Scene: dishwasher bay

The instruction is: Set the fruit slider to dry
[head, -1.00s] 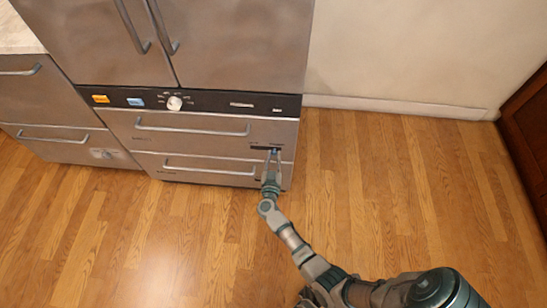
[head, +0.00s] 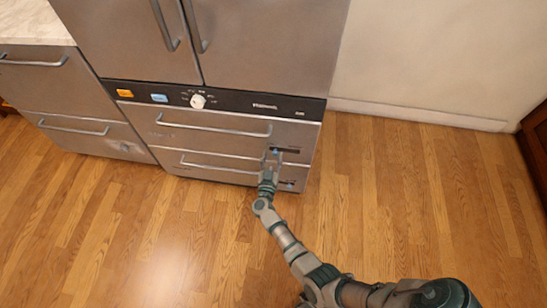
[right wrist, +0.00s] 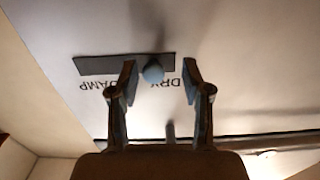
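A slider with a blue knob sits on a short dark track (right wrist: 100,65) in the right wrist view, with inverted DRY and DAMP labels. The knob (right wrist: 153,72) stands towards the DRY end, with a little track beyond it. My right gripper (right wrist: 159,78) is open, its fingers on either side of the knob with gaps between. In the head view, my right gripper (head: 272,160) reaches the right end of the upper drawer (head: 205,138), at this slider. Its drawer name is not readable. My left gripper is out of view.
A lower drawer (head: 200,172) has a dark slider strip (head: 287,183) partly beside my gripper. Above run a black control panel (head: 235,101) and a white dial (head: 197,101). Long drawer handles (head: 215,130) stick out to the left. The wooden floor (head: 400,200) is clear.

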